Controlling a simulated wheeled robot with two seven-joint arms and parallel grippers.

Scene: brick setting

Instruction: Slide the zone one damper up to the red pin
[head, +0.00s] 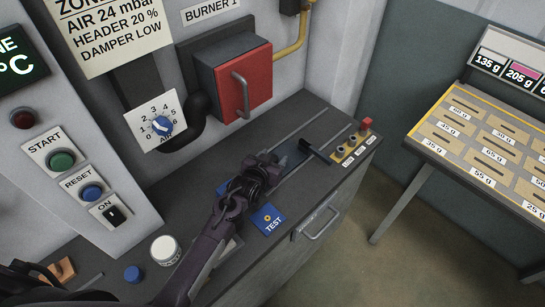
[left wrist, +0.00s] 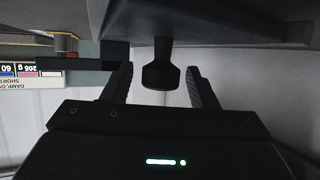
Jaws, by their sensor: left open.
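The zone one damper appears to be the slide on the worktop, with a dark plate (head: 292,154) and a black crossbar handle (head: 318,151), between two pale rails. The red pin (head: 366,124) stands at the far right end of the worktop, apart from the handle. My left gripper (head: 268,163) is over the worktop, left of the handle. In the left wrist view the left gripper (left wrist: 160,82) is open, with a dark knob (left wrist: 160,74) in the gap between its fingers; contact cannot be told. My right gripper is not in view.
Several brass sockets (head: 351,143) with labels line the edge near the pin. A blue TEST plate (head: 268,219) lies in front of the gripper. The burner's red door (head: 243,86) and handle stand behind. A white jar (head: 165,250) and blue cap (head: 133,274) are at lower left.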

